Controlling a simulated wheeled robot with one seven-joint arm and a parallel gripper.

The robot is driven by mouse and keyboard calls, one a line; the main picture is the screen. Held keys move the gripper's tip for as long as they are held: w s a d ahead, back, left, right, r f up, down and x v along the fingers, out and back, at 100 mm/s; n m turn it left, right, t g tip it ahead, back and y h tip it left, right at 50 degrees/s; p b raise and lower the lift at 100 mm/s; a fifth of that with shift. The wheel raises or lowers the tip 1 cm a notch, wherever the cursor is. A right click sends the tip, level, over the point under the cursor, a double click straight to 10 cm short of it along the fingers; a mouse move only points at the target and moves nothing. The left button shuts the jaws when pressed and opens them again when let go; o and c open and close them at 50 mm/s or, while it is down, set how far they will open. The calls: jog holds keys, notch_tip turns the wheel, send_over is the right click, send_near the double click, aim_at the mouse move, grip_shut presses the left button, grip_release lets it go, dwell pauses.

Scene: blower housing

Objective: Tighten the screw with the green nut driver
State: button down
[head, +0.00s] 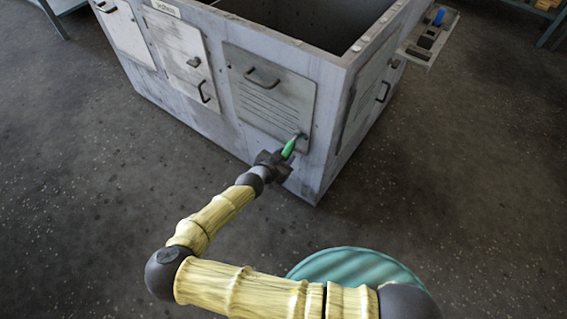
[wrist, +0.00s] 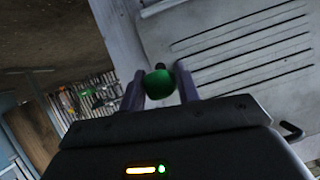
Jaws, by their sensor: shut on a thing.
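The green nut driver (head: 289,148) is held in my gripper (head: 273,160), its tip toward the lower right corner of a louvred panel (head: 268,98) on the blower housing. In the wrist view the driver's green handle (wrist: 160,83) sits between the two fingers of my gripper (wrist: 160,92), with a dark shaft beyond it. The driver's tip is at or very near the panel's corner; I cannot tell whether it touches. The screw itself is too small or hidden to make out.
The grey housing (head: 322,165) is open at the top. Other panels with handles (head: 180,52) lie to the left. A side tray (head: 428,42) holds a blue item (head: 438,17) at the upper right. The speckled floor (head: 80,190) is clear around the housing.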

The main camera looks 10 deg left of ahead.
jog(key=shift+s+d+f+h+b, duration=0.15)
jog(key=shift+d+f+h+b, duration=0.2)
jog(key=shift+d+f, duration=0.25)
jog(key=shift+r, duration=0.3)
jog(key=shift+s+a, duration=0.25)
jog(key=shift+s, duration=0.2)
jog(key=shift+a+r, duration=0.15)
jog(key=shift+a, duration=0.05)
jog(key=shift+a+r+p, duration=0.1)
jog(key=shift+p, duration=0.35)
jog(key=shift+w+g+p, duration=0.15)
jog(key=shift+g+p, duration=0.15)
jog(key=shift+p, duration=1.8)
jog(key=shift+y+p, duration=0.55)
jog(key=shift+p, duration=1.6)
jog(key=shift+g+b, duration=0.3)
jog(key=shift+b, duration=0.1)
jog(key=shift+p, duration=0.3)
